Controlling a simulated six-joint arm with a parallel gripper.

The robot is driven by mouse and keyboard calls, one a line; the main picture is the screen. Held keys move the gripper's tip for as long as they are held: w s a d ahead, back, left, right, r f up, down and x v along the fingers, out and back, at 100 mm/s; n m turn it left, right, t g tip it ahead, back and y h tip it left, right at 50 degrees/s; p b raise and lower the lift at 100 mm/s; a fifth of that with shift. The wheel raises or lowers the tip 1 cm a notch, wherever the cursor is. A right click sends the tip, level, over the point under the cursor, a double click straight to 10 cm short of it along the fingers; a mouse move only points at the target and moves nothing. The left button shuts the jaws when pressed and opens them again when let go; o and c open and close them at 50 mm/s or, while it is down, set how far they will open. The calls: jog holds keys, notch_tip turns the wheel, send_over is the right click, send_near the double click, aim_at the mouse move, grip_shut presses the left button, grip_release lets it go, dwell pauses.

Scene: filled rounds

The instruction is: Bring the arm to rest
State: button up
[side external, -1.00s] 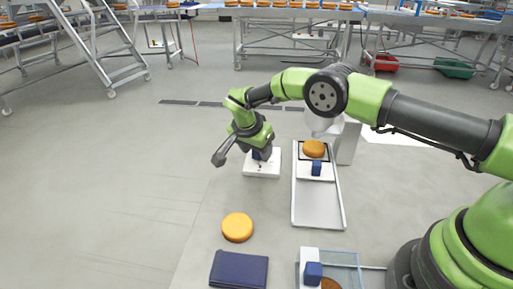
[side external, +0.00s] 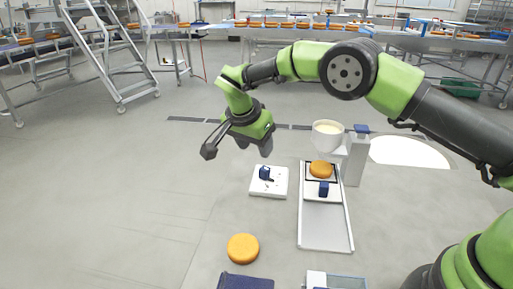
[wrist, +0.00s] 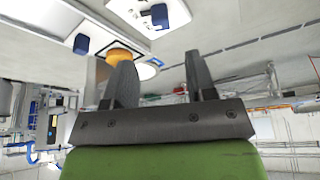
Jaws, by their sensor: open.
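My gripper (side external: 255,147) hangs empty in the air, above and left of a white plate (side external: 257,188) with a dark blue block (side external: 265,173) on it. In the wrist view my gripper's two dark fingers (wrist: 158,68) stand apart with nothing between them. The white plate (wrist: 177,14) and its blue block (wrist: 159,14) also show at the top of that view, clear of the fingers.
A long tray (side external: 325,238) holds an orange round (side external: 321,169) and another blue block (side external: 323,189). A white bowl with pale filling (side external: 327,138) stands behind it. One orange round (side external: 243,248) and a dark blue pad (side external: 243,283) lie in front.

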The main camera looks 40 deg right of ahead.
jog(key=s+d+r+n+t+y, duration=0.1)
jog(key=s+d+r+n+y, duration=0.15)
jog(key=s+r, duration=0.5)
jog(key=s+d+r+n+t+y, duration=0.1)
jog(key=s+r+n, duration=0.25)
jog(key=r, duration=0.75)
jog(key=s+n+t+y, duration=0.2)
jog(key=s+n+t, duration=0.1)
jog(key=s, duration=1.6)
jog(key=shift+s+r+n+t+y, duration=0.15)
jog(key=shift+r+n+t+y, duration=0.15)
jog(key=shift+r+n+y, duration=0.15)
